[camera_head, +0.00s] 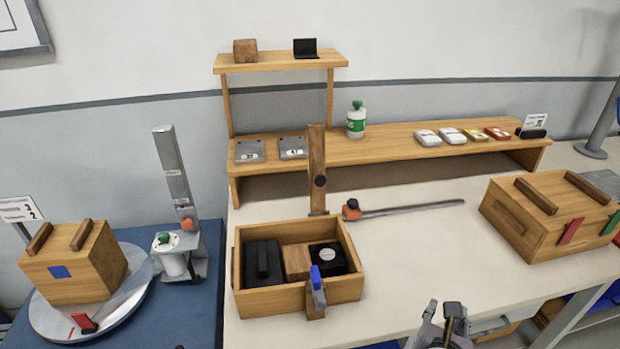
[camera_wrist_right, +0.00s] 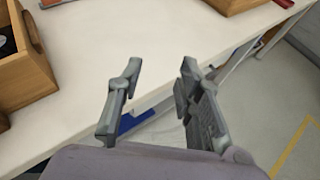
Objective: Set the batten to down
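The batten (camera_head: 317,160) is a dark wooden strip with a round black knob. It stands upright at the back edge of an open wooden box (camera_head: 271,303) on the white table. The box holds a black case (camera_head: 262,263), a wooden block (camera_head: 297,261) and a black item with a pale disc (camera_head: 327,257). A blue-handled latch or clamp (camera_head: 316,280) sits at the box's front wall. My right gripper (camera_head: 441,312) is at the table's front edge, right of the box and away from the batten. The right wrist view shows it open and empty (camera_wrist_right: 160,75). My left gripper is not in view.
A bar clamp (camera_head: 410,209) lies right of the batten. A lidded wooden box (camera_head: 550,215) stands at the right. A raised shelf (camera_head: 390,140) with a bottle and small packs runs along the back. The table between the two boxes is clear in front of the clamp.

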